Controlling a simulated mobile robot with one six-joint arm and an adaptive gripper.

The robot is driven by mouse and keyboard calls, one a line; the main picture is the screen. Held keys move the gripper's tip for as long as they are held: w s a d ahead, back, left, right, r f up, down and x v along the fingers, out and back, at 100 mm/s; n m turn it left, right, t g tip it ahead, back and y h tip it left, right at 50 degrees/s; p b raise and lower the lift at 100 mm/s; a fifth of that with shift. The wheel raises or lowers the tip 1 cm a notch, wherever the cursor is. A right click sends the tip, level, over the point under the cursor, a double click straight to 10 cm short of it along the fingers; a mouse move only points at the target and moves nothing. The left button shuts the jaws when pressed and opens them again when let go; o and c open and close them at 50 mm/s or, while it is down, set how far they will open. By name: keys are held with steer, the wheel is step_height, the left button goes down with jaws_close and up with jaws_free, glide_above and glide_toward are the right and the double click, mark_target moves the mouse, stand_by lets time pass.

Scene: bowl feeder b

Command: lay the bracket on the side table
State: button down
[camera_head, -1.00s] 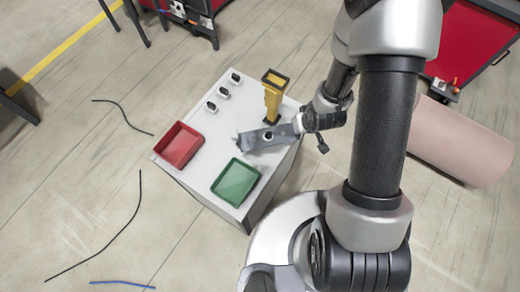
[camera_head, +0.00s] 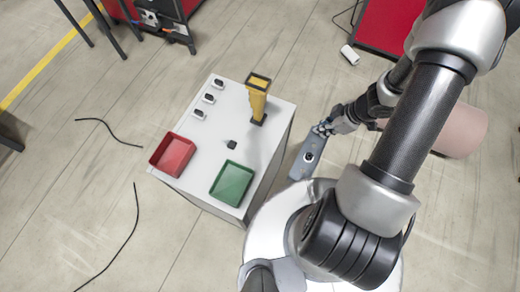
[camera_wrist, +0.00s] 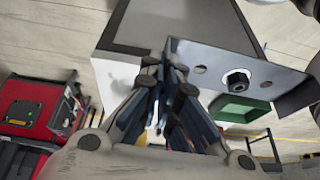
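The bracket (camera_head: 302,168) is a grey metal plate with a dark round fitting on it. My gripper (camera_head: 324,130) is shut on one end of it and holds it clear of the white-topped table (camera_head: 215,135), off its right side. In the wrist view the bracket (camera_wrist: 213,62) has a bent flange, a hole and a nut-like fitting. The fingertips of my gripper (camera_wrist: 165,68) meet at its near left end; the exact contact is partly hidden. The white-topped table (camera_wrist: 118,75) shows behind. I cannot tell if this is the side table.
On the white top are a red tray (camera_head: 163,163), a green tray (camera_head: 221,198), a yellow upright holder (camera_head: 257,100), several small black-and-white parts (camera_head: 209,97) and a small black piece (camera_head: 231,145). A pinkish cylinder (camera_head: 462,133) lies right of my arm. Cables lie on the floor.

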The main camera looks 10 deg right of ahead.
steer(key=shift+w+a, duration=0.1)
steer(key=shift+a, duration=0.1)
steer(key=w+a+f+b, duration=0.3)
steer(key=w+a+b, duration=0.4)
steer(key=a, duration=0.7)
steer(key=shift+w+a+f, duration=0.2)
steer(key=shift+w, duration=0.8)
steer(key=shift+f+b, duration=0.35)
steer(key=shift+f, duration=0.3)
steer(key=c, duration=1.8)
jaws_free()
